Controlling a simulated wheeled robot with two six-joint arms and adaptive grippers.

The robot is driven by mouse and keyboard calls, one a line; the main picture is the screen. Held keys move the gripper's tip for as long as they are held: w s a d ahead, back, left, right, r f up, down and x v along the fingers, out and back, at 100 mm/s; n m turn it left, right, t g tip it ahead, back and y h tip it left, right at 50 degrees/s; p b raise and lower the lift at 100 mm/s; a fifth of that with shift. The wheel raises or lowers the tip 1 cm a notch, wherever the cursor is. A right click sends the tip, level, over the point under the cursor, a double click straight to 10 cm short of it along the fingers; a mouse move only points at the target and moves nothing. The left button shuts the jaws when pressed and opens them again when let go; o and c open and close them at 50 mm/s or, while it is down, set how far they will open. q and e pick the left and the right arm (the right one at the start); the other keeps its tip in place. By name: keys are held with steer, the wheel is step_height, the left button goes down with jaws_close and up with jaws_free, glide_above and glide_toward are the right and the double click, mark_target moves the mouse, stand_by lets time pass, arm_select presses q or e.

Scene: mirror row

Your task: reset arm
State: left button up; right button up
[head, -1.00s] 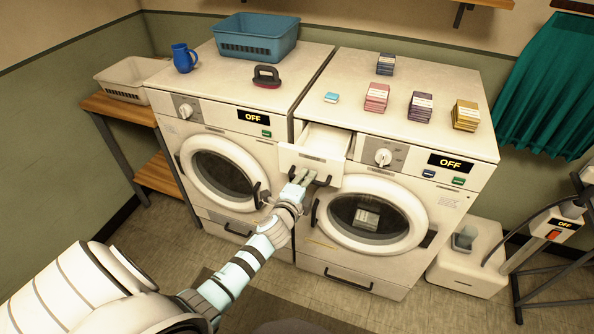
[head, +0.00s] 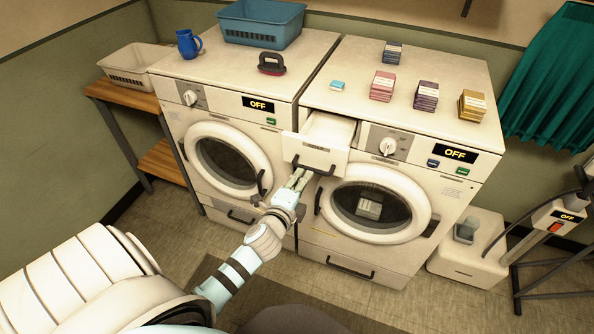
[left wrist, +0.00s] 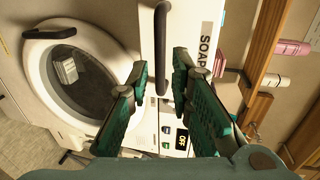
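My left gripper (head: 299,179) is just in front of the pulled-out soap drawer (head: 315,152) of the right washing machine. It is open and empty, with a gap between its fingertips (left wrist: 160,72) in the left wrist view. The drawer's dark handle (head: 314,166) is apart from the fingers, a little beyond them. In the left wrist view the handle (left wrist: 161,45) shows between the two fingers, beside the word SOAP. My right gripper is in neither view.
Two washing machines, left (head: 222,120) and right (head: 425,185), both reading OFF, have shut round doors. On top are a blue basket (head: 262,27), blue jug (head: 187,44), dark-handled brush (head: 271,63) and several small stacks. A white box (head: 468,245) stands right. Floor in front is free.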

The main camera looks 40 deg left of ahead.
arm_select(q)
steer(key=v, duration=0.5)
steer(key=shift+s, duration=0.15)
steer(key=s+f+n+g+h, duration=0.1)
steer(key=s+f+n+g, duration=0.3)
steer(key=f, duration=0.8)
steer(key=s+f+n+g+h, duration=0.15)
steer(key=s+f+n, duration=0.35)
steer(key=f, duration=0.7)
steer(key=s+d+f+n+g, duration=0.1)
steer(key=s+f+n+g, duration=0.1)
steer(key=s+f, duration=0.3)
steer(key=s+d+f+n+g, duration=0.1)
steer(key=s+f, duration=0.5)
steer(key=s, duration=0.8)
steer(key=s+d+f+n+g, duration=0.2)
steer(key=s+f+g, duration=0.3)
steer(key=s, duration=0.4)
steer(key=shift+s+f+n+h+b, duration=0.25)
steer(key=shift+f+n+h+b, duration=0.1)
steer(key=shift+f+n+b, duration=0.1)
